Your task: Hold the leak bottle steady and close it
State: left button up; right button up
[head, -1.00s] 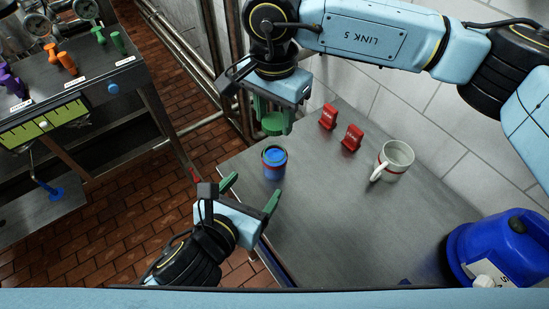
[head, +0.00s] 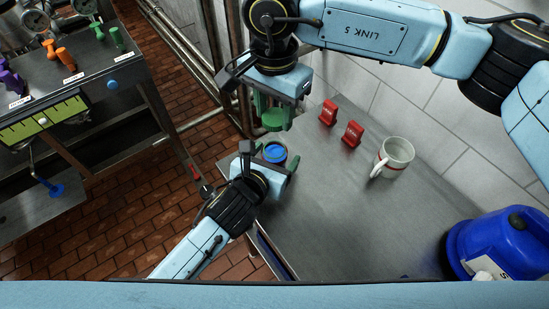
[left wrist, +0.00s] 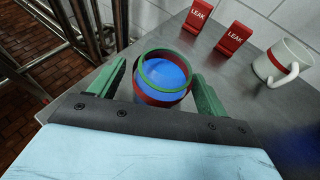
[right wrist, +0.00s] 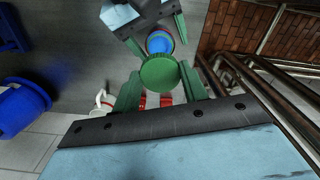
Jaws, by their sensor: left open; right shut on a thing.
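The leak bottle (head: 275,153) stands on the grey table near its left edge. It is blue with a red band and a green rim, and its top is uncovered. In the left wrist view the bottle (left wrist: 163,85) stands between the fingers of my left gripper (left wrist: 160,88), which is open around it without a clear grip. My right gripper (right wrist: 160,88) is shut on a round green lid (right wrist: 160,73). In the head view the lid (head: 273,120) hangs above and just behind the bottle, apart from it. My left gripper hides the bottle's lower part there.
Two red LEAK signs (head: 328,113) (head: 351,134) and a white mug (head: 394,157) stand right of the bottle. A large blue container (head: 500,245) is at the right. Pipes (head: 215,60) run behind the table's left edge. The table's middle is clear.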

pick_arm(q)
jog(key=c, duration=1.5)
pick_arm(e)
send_over(274, 139)
jog(key=s, duration=0.2)
jog(key=shift+f, duration=2.5)
jog(key=shift+f, duration=0.1)
jog(key=shift+f, duration=0.8)
jog(key=shift+f, duration=0.55)
pick_arm(q)
grip_shut()
pick_arm(e)
jog(key=m, duration=0.9)
jog(key=shift+w+m, duration=0.1)
jog(key=shift+m, duration=0.3)
